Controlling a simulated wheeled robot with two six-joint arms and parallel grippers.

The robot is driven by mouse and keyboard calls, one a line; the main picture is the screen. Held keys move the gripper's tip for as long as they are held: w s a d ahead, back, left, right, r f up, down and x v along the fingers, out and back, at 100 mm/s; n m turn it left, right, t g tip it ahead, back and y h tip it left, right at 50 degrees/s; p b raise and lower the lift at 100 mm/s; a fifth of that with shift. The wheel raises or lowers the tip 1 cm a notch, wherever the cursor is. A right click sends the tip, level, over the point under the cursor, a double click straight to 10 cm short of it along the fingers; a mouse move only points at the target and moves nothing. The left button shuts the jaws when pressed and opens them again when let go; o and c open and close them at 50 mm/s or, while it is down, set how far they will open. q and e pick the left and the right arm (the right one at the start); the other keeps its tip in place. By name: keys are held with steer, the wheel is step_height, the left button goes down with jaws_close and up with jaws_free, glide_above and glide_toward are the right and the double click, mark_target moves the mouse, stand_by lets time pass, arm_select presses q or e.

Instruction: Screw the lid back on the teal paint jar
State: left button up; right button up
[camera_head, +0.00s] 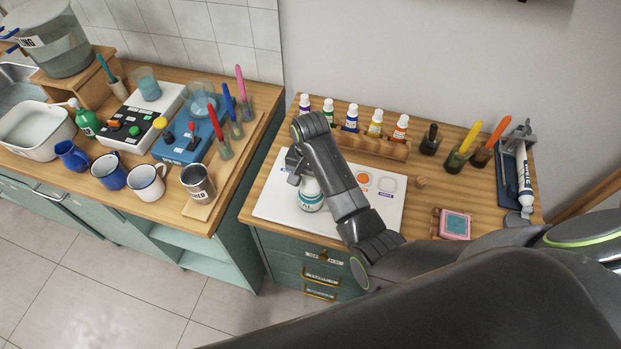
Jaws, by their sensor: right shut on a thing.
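The teal paint jar (311,201), white with a teal label, stands upright on the white tray (277,212) on the right-hand wooden desk. My right arm reaches in over the tray. My right gripper (298,179) points down at the top of the jar and is shut on what seems to be the lid. The fingers and wrist hide most of the lid, so I cannot tell whether it sits level or is seated on the jar's neck. My left gripper is not in view.
The tray also carries an orange round spot (362,180) and a pale one (388,184). Behind stands a wooden rack (375,145) with several small paint bottles. A pink-and-teal square pad (455,224) lies at right. Mugs and a grey tin (197,184) stand on the left counter, beyond a gap.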

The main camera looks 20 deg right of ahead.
steer(key=shift+f, duration=0.45)
stand_by(0.8)
steer(key=o, duration=1.3)
steer(key=shift+o, duration=0.2)
steer(key=shift+r, duration=3.5)
